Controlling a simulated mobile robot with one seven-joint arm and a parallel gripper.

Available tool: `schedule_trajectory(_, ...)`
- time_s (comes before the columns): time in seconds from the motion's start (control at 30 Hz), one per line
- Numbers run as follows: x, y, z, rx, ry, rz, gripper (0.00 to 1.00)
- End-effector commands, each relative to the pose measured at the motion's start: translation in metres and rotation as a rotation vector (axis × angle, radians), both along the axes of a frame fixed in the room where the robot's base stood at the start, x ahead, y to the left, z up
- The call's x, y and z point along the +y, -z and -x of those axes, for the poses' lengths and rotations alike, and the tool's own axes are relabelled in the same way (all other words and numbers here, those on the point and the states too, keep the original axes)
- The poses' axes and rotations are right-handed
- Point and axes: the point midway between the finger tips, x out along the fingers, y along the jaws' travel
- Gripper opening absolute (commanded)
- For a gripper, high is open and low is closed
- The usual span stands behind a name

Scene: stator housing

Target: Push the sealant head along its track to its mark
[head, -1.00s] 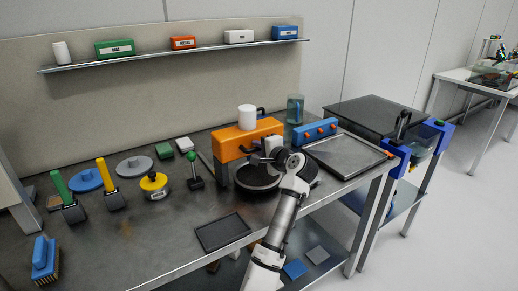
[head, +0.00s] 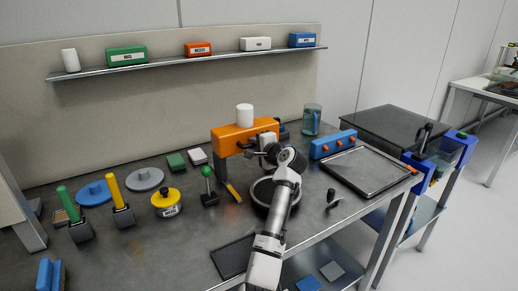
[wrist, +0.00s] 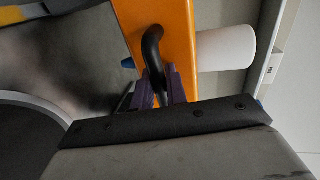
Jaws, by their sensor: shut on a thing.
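The sealant head appears to be the orange block (head: 232,138) with a white cylinder (head: 245,115) on top, standing behind the dark ring-shaped housing (head: 262,192). In the wrist view its orange side (wrist: 165,35) and the white cylinder (wrist: 225,48) are close ahead. My gripper (wrist: 160,88) is shut on a black curved handle (wrist: 152,45) on the orange block. In the head view my wrist and arm cover the handle and part of the housing. A narrow orange strip (head: 233,193) shows below the block; I cannot tell whether it is the mark.
A green-knobbed lever (head: 208,188) and a yellow can (head: 167,202) stand left of the block. A dark pad (head: 234,256) lies in front.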

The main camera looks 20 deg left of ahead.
Motion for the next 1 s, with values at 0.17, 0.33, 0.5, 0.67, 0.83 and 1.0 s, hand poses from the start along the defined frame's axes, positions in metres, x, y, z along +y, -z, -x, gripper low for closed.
schedule_trajectory(0.17, 0.003, 0.0, -0.003, 0.0, 0.002, 0.002, 0.0)
schedule_trajectory(0.33, 0.004, -0.001, -0.003, -0.002, 0.002, -0.001, 0.0)
schedule_trajectory(0.5, 0.004, -0.001, -0.003, -0.003, 0.002, 0.0, 0.2)
schedule_trajectory(0.67, 0.004, -0.001, -0.002, -0.003, 0.001, 0.0, 0.2)
schedule_trajectory(0.83, -0.005, -0.001, 0.004, -0.002, 0.002, -0.001, 0.2)
schedule_trajectory(1.0, -0.028, -0.005, 0.021, -0.004, 0.003, 0.001, 0.2)
